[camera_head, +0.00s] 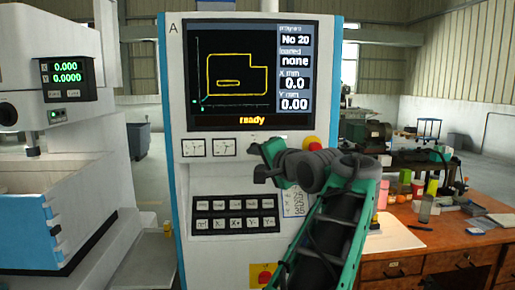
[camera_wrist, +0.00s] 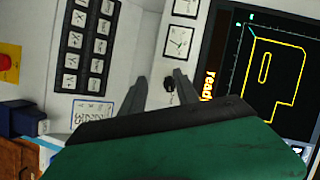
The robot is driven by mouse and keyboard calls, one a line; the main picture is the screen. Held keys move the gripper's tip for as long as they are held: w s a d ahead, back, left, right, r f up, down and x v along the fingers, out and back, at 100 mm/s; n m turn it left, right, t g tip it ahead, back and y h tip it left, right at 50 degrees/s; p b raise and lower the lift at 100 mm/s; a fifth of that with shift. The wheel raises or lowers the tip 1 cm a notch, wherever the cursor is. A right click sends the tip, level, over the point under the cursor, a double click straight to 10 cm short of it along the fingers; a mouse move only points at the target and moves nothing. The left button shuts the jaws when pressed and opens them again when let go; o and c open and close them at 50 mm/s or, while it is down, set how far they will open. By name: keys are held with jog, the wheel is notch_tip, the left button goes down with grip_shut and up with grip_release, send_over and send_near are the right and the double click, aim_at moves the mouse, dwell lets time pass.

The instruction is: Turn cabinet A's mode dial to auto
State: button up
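Cabinet A (camera_head: 180,60) is a white and blue upright cabinet with the letter A at its upper left. Its screen (camera_head: 240,70) reads "ready". In the wrist view, a small dark knob (camera_wrist: 169,86), which may be the mode dial, sits on the panel beside the dial gauges. Its setting is too small to read. My gripper (camera_head: 256,163) is in front of the panel, right of the gauges, and hides that part in the head view. In the wrist view its two fingers (camera_wrist: 160,80) are apart, with the knob seen between their tips, nearer the right finger. Contact cannot be told.
Two gauges (camera_head: 209,147) sit below the screen and a black keypad (camera_head: 236,215) lower down. A red button (camera_head: 312,143) is just beyond my wrist. A red and yellow switch (camera_head: 262,276) is low on the cabinet. A cluttered wooden bench (camera_head: 400,270) stands at right.

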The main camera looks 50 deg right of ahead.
jog(key=w+d+r+m+p, duration=0.1)
jog(key=w+d, duration=0.3)
jog(key=d, duration=0.1)
jog(key=shift+h, duration=0.3)
jog(key=shift+r, duration=0.1)
grip_shut()
